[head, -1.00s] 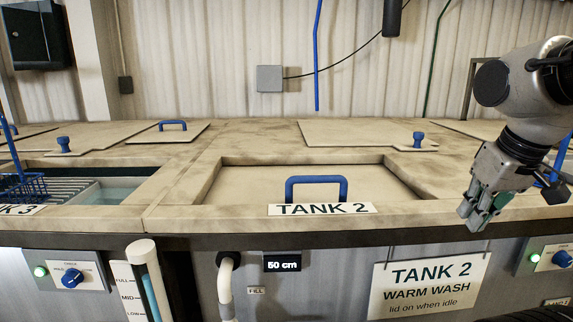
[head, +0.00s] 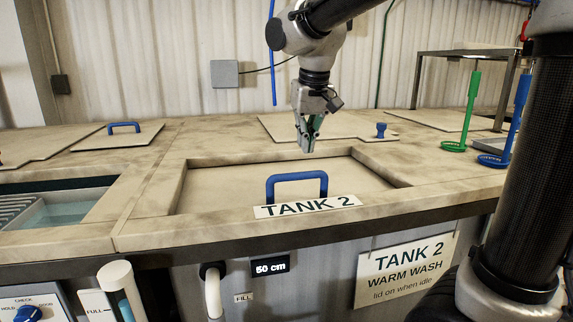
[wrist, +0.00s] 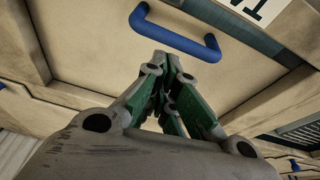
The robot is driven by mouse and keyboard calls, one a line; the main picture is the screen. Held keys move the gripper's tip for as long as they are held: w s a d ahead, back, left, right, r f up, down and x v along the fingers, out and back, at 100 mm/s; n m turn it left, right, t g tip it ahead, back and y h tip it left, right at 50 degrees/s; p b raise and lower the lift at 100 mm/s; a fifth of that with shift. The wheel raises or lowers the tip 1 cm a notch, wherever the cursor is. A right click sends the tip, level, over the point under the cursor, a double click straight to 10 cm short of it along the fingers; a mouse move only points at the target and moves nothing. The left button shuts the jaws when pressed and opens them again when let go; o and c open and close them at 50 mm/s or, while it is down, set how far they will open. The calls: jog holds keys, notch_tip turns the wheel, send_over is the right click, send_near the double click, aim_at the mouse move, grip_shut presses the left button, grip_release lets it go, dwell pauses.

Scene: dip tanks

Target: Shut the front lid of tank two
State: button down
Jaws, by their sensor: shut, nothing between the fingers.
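The front lid of tank two (head: 232,180) is a beige panel lying low in a framed recess of the worktop. It has a blue bar handle (head: 296,178), just behind the TANK 2 label (head: 307,206). In the wrist view the lid (wrist: 240,90) and handle (wrist: 175,38) show too, with a dark teal strip (wrist: 262,42) between the lid and the front rim. The label hides that edge in the head view. My gripper (head: 307,150) is shut and empty. It points down above the back part of the lid, behind the handle and apart from it.
A rear lid with a blue knob (head: 381,129) lies behind the recess. At left are an open tank with water (head: 70,207) and a lid with a blue handle (head: 124,128). Green (head: 460,120) and blue (head: 510,120) upright rods stand at right.

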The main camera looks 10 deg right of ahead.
jog(key=w+a+r+m, duration=0.1)
jog(key=w+a, duration=0.2)
jog(key=w, duration=0.1)
jog(key=x, duration=0.9)
jog(key=shift+w+a, duration=0.15)
jog(key=shift+s+a, duration=0.1)
jog(key=shift+s, duration=0.25)
jog(key=shift+s+r, duration=0.15)
jog(key=shift+s, duration=0.6)
jog(key=shift+s+r, duration=0.15)
jog(key=shift+s, duration=0.65)
jog(key=shift+s, duration=0.1)
